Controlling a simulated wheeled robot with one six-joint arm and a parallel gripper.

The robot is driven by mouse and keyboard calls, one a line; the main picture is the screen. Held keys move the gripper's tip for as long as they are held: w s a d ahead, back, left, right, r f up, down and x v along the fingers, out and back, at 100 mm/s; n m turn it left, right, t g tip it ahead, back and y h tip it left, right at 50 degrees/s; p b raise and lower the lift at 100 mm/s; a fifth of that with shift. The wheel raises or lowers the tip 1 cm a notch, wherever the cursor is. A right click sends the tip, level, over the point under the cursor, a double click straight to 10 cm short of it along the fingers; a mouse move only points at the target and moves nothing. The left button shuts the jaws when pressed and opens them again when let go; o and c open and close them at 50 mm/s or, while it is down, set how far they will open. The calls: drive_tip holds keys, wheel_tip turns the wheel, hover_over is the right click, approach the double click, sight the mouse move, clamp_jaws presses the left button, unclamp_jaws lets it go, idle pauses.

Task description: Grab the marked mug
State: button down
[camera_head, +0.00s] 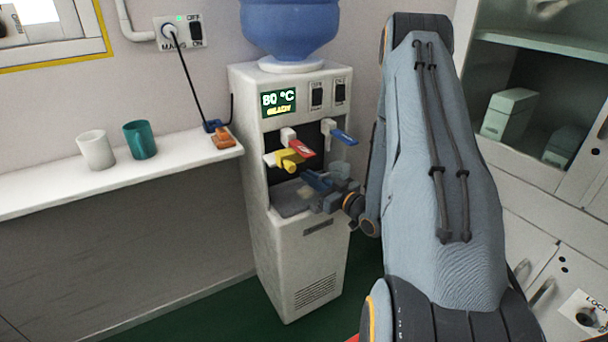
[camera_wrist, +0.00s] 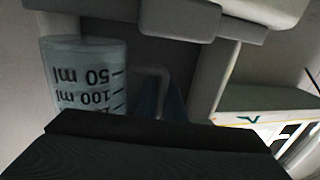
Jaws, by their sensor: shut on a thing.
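The marked mug is clear and shows scale lines with 50 ml and 100 ml in the wrist view (camera_wrist: 85,75); the print looks upside down there. In the head view the mug (camera_head: 341,170) is small and partly hidden, at the front of the dispenser's bay under the blue tap. My gripper (camera_head: 321,182) reaches in from the right and is shut on the mug. In the wrist view the blue finger pads (camera_wrist: 160,101) are at the mug's handle (camera_wrist: 153,72), and the dark gripper body hides the lower part of the picture. I cannot tell whether the mug touches the tray.
The water dispenser (camera_head: 314,265) shows 80 °C and has a red tap lever (camera_head: 302,148), a yellow part (camera_head: 288,161) and a blue lever (camera_head: 344,137). A white mug (camera_head: 96,150) and a teal mug (camera_head: 141,140) stand on the left shelf (camera_head: 60,189). Cabinets are at right.

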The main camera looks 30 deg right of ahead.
drive_tip(key=v, duration=1.1)
drive_tip(key=shift+s, duration=0.35)
drive_tip(key=shift+s+d, duration=0.1)
drive_tip(key=shift+d, duration=0.05)
idle(0.7)
